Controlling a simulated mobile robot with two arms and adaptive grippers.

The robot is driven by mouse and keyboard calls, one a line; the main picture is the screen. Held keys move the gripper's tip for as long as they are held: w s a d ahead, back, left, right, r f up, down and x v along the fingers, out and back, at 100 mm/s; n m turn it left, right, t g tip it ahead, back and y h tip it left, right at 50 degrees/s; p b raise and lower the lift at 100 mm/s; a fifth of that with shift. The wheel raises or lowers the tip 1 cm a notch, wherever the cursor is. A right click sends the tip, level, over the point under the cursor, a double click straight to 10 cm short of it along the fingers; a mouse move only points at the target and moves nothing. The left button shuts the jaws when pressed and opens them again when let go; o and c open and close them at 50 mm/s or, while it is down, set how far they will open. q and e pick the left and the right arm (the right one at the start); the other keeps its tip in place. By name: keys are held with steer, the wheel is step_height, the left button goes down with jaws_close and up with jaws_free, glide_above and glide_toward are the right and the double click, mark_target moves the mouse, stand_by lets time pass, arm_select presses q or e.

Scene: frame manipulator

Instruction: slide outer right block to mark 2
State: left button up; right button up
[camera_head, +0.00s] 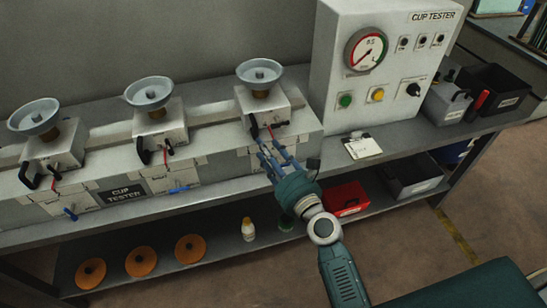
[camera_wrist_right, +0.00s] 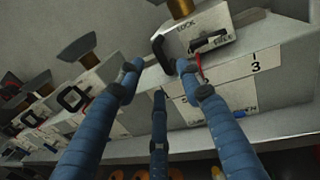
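The outer right block (camera_head: 262,108) is a pale box on the rail with a grey cup (camera_head: 259,75) on top. It has a black handle at its lower left and a red pointer (camera_head: 271,132). In the right wrist view the block (camera_wrist_right: 222,18) shows a lock/free label, a black lever (camera_wrist_right: 208,41) and the handle (camera_wrist_right: 161,52). My left gripper is out of view.
Two similar blocks, the middle (camera_head: 160,128) and the left (camera_head: 55,150), stand on the rail. A gauge box (camera_head: 385,75) stands right of the rail. A note card (camera_head: 363,147) lies on the bench. A red bin (camera_head: 345,198) is on the lower shelf near my arm.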

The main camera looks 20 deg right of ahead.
steer(key=shift+v, duration=1.7)
steer(key=shift+f, duration=0.1)
steer(key=s+f+n+g+b, duration=0.1)
steer(key=s+f+n+g, duration=0.35)
steer(key=f, duration=0.85)
steer(key=s+f+n+g+h+b, duration=0.1)
steer(key=s+f+n, duration=0.5)
steer(key=f, duration=0.7)
steer(key=s+f+n+g+b, duration=0.1)
steer(key=s+f+n+g, duration=0.45)
steer(key=f, duration=0.85)
steer(key=s+d+f+n+g+h, duration=0.1)
steer(key=s+d+f+n+g, duration=0.1)
steer(key=s+f+n, duration=0.4)
steer(key=s+d+f+n+g+h+b, duration=0.1)
steer(key=s+d+f+n, duration=0.3)
steer(key=s, duration=1.1)
steer(key=s+d+f+n+g+h+b, duration=0.1)
steer(key=s+d+f+n+g, duration=0.1)
steer(key=s+f+n, duration=0.8)
steer(key=shift+s+d+f+g, duration=0.3)
steer(key=shift+s+d+f, duration=0.3)
steer(key=shift+f, duration=0.35)
steer(key=shift+w, duration=0.1)
